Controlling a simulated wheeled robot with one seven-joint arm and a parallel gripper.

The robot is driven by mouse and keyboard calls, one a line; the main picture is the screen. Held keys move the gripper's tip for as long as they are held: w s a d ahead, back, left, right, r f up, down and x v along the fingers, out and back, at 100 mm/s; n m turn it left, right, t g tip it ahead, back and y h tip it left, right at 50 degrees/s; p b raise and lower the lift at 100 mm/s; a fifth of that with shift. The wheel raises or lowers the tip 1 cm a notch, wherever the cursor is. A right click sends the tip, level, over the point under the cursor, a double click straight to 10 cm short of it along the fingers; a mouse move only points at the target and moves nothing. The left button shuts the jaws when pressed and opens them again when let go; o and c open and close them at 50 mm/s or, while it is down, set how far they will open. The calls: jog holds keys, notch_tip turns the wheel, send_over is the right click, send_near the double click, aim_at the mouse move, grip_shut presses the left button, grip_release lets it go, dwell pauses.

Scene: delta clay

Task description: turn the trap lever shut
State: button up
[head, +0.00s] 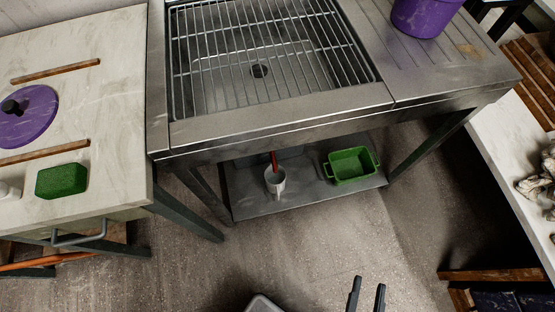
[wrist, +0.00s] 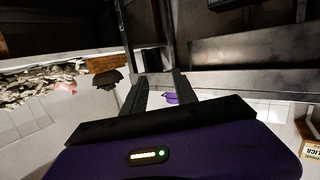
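A narrow red-orange bar (head: 274,160) shows under the front edge of the steel sink (head: 275,118). It may be the trap lever; most of it is hidden by the sink, and I cannot tell its setting. Its lower end overlaps a whitish cup-like vessel (head: 275,182) on the low shelf. My gripper (head: 367,281) is over the floor, in front and to the right of the sink, well apart from the bar. In the wrist view my gripper (wrist: 160,80) has its two dark fingers spread with nothing held. I cannot make out the lever there.
A green tub (head: 352,165) stands on the low steel shelf (head: 310,199). A purple bucket (head: 424,14) stands on the drainboard. A marble counter with a green block (head: 62,181) is at left; another counter is at right. The floor before the sink (head: 200,275) is clear.

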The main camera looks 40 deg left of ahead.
jog(key=w+a+f+n+y+b, duration=0.1)
jog(key=w+a+f+b, duration=0.15)
jog(key=f, duration=0.35)
jog(key=w+a+f+n+y+b, duration=0.1)
jog(key=w+a+f+b, duration=0.15)
jog(key=f, duration=0.35)
jog(key=n+g+y+b, duration=0.2)
jog(key=n+y+b, duration=0.4)
jog(key=b, duration=1)
send_near(274, 167)
jog(key=w+a+f, duration=0.1)
jog(key=w, duration=0.1)
jog(key=shift+m+y, duration=0.3)
jog(key=b+x, duration=0.2)
jog(key=x, duration=0.4)
jog(key=shift+w+a+f, duration=0.1)
jog(key=shift+a+f, duration=0.05)
jog(key=shift+a, duration=0.15)
jog(key=shift+w+a+b, duration=0.3)
jog(key=shift+w+a, duration=0.2)
jog(key=shift+w, duration=0.05)
grip_shut()
